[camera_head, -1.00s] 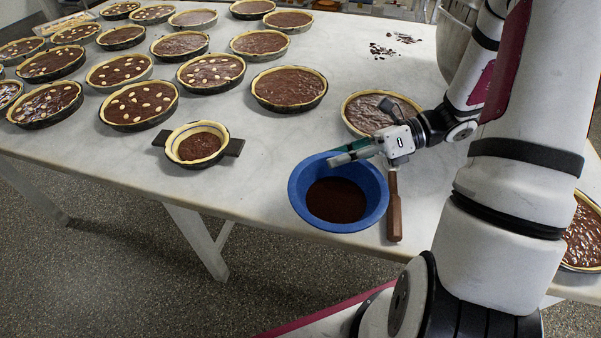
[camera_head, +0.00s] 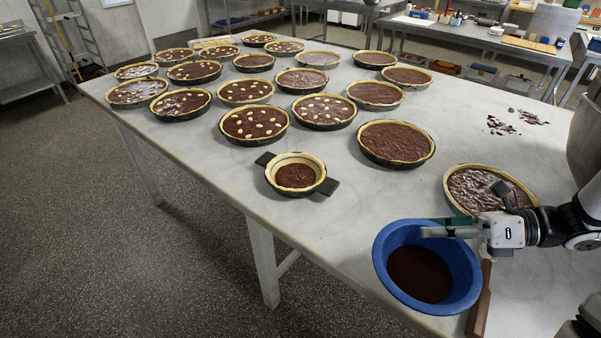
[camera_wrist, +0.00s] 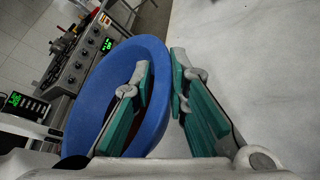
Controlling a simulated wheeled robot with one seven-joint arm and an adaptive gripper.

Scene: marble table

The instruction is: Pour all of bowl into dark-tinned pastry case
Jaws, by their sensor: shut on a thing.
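The blue bowl (camera_head: 381,266) is by the front edge of the marble table, roughly upright, with dark brown filling (camera_head: 420,275) in its bottom. My gripper (camera_head: 442,227) is shut on the bowl's far right rim. In the wrist view, one finger is inside the bowl (camera_wrist: 76,125) and the other outside, with the rim between them. I cannot tell whether the bowl is lifted off the table. The small dark-tinned pastry case (camera_head: 296,160) is left of and behind the bowl, on a dark board (camera_head: 329,186). It has some brown filling in its bottom.
Several larger filled tarts cover the left and back of the marble table (camera_head: 340,215). One tart (camera_head: 490,188) is just behind my gripper. A wooden-handled tool (camera_head: 479,305) lies right of the bowl. Dark crumbs (camera_head: 515,122) lie farther back. Bare table separates bowl and case.

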